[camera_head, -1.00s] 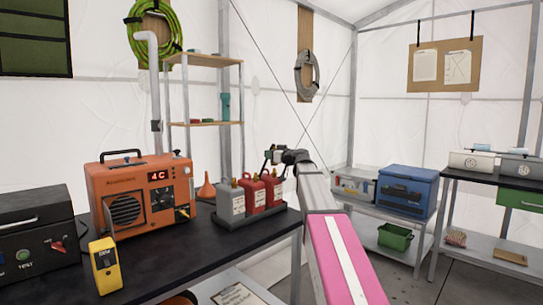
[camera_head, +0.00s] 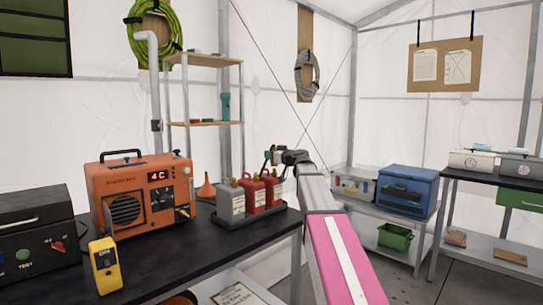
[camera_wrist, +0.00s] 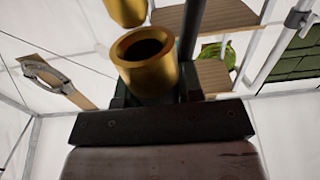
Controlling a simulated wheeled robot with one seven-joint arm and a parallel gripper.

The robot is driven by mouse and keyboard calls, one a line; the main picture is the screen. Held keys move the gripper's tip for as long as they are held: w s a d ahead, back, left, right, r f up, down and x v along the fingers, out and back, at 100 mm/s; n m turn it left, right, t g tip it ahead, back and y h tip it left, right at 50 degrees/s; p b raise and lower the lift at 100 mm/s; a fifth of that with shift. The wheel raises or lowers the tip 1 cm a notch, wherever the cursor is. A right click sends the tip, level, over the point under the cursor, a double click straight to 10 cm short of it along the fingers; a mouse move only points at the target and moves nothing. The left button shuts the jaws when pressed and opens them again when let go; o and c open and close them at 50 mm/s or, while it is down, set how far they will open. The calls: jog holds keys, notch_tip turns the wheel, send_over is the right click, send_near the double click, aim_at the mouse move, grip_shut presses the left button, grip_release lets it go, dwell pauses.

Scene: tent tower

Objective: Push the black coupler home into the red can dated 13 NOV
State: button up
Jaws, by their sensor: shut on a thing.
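Two red cans with brass-coloured tops, one in the middle (camera_head: 251,193) and one on the right (camera_head: 273,189), stand in a dark tray (camera_head: 262,222) on the bench. Their labels are too small to read, so I cannot tell which is dated 13 NOV. My gripper (camera_head: 272,158) is above and close behind the right can. In the wrist view, an open-mouthed brass cylinder (camera_wrist: 147,62) sits between the dark jaws, with a second brass piece (camera_wrist: 127,10) beyond it. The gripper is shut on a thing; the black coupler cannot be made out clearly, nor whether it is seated.
A pale grey can (camera_head: 231,203) shares the tray, left of the red ones. An orange heater-like unit (camera_head: 143,195), an orange funnel (camera_head: 206,187) and a yellow meter (camera_head: 105,266) stand on the black bench (camera_head: 180,258). A narrow shelf (camera_head: 205,123) rises behind.

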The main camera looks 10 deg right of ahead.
jog(key=shift+f, duration=1.6)
jog(key=o, duration=1)
jog(key=v, duration=1)
jog(key=shift+s+d, duration=0.25)
jog(key=shift+s, duration=0.05)
jog(key=shift+s, duration=0.1)
